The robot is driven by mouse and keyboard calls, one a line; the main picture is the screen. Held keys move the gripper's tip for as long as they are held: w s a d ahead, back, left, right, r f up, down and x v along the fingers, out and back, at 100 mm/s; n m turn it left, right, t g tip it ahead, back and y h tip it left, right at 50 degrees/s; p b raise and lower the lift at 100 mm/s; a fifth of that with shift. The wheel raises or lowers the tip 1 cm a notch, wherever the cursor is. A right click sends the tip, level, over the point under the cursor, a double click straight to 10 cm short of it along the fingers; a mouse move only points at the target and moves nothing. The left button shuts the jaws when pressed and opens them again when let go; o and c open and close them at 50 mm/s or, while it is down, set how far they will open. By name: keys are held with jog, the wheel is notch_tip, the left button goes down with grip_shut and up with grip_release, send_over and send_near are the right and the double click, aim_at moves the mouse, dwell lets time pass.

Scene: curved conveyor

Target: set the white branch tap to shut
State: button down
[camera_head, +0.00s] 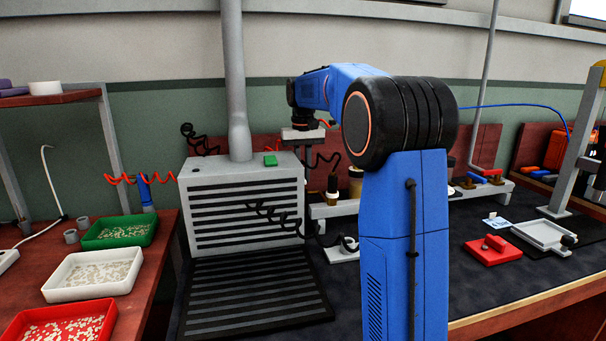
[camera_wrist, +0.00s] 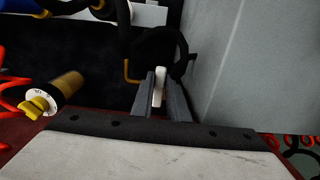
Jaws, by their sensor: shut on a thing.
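In the wrist view my gripper (camera_wrist: 160,88) has its two grey fingers closed on the white handle of the white branch tap (camera_wrist: 160,78). The handle is a narrow upright strip between the fingertips. A brass-coloured bent pipe (camera_wrist: 128,72) shows just left of it, and most of the tap body is hidden. In the head view my gripper (camera_head: 308,150) points down between the slatted grey box and my blue arm. The tap handle cannot be made out there, and I cannot tell its setting.
A brass fitting with a yellow knob (camera_wrist: 38,106) is at the wrist view's left. A black coiled hose (camera_wrist: 165,50) hangs around the fingers. The slatted grey box (camera_head: 243,205) stands close left. Red and blue handles (camera_head: 484,177) are farther right.

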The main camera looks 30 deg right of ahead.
jog(key=c, duration=1.7)
grip_release()
jog(key=shift+d+n, duration=0.1)
jog(key=shift+n, duration=0.2)
